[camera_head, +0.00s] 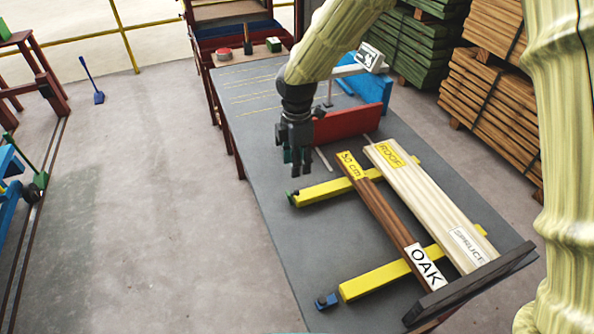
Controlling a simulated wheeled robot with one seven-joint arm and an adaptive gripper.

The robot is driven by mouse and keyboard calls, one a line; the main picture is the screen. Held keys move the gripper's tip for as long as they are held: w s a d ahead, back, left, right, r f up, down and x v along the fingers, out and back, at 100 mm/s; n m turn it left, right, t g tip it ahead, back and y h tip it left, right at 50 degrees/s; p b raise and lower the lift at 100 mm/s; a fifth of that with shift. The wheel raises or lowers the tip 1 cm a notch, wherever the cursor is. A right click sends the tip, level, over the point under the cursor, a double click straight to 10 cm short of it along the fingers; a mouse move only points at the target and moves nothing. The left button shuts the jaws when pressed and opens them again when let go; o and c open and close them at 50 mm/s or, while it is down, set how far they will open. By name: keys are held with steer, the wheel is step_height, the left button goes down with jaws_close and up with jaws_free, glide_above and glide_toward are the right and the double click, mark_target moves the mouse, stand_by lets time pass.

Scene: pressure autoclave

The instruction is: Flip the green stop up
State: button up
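A small dark green stop (294,198) sits at the left end of the far yellow bar (330,190) on the grey table. It is low and small in the picture, and its exact tilt is hard to tell. My gripper (297,168) points down above and slightly behind the green stop, with clear space between them in the picture. Its dark fingers look empty, but their gap is too small to judge. A blue stop (325,301) sits at the left end of the near yellow bar (385,280).
A brown OAK board (385,215) and a pale SPRUCE board (430,200) lie across both bars, against a dark end rail (470,288). A red panel (348,125) and a blue fixture (372,92) stand behind. The table's left strip is clear.

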mark_target(297, 190)
steer(key=f+p, duration=0.2)
steer(key=f, duration=0.8)
steer(key=shift+s+f, duration=0.15)
steer(key=shift+s, duration=0.05)
jaws_close()
